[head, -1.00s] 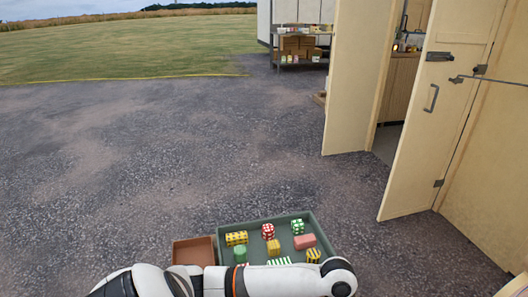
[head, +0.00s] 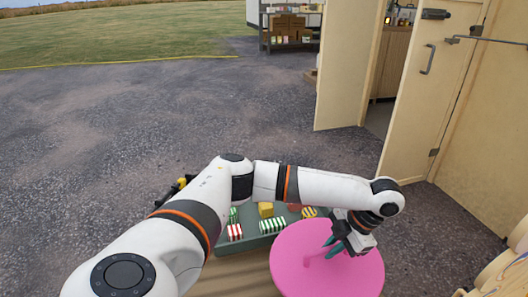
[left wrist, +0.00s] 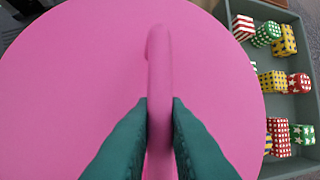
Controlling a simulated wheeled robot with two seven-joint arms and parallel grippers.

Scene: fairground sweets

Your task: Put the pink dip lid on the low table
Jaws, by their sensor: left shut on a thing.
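The pink dip lid (head: 310,280) is a large flat round disc with a raised bar handle. My left gripper (head: 340,243) is above it in the head view. In the left wrist view the lid (left wrist: 70,80) fills most of the picture, and the green fingers of my left gripper (left wrist: 160,125) are shut on its handle, one on each side. A brown surface (head: 235,278) shows left of the lid, partly hidden by my arm; I cannot tell whether it is the low table. My right gripper is not in view.
A grey-green tray (head: 255,241) of several patterned sweets lies beyond the lid, partly hidden by my arm; the tray (left wrist: 288,168) is right of the lid in the wrist view. An open cream door (head: 425,110) stands at the right. Tarmac (head: 100,120) on the left is clear.

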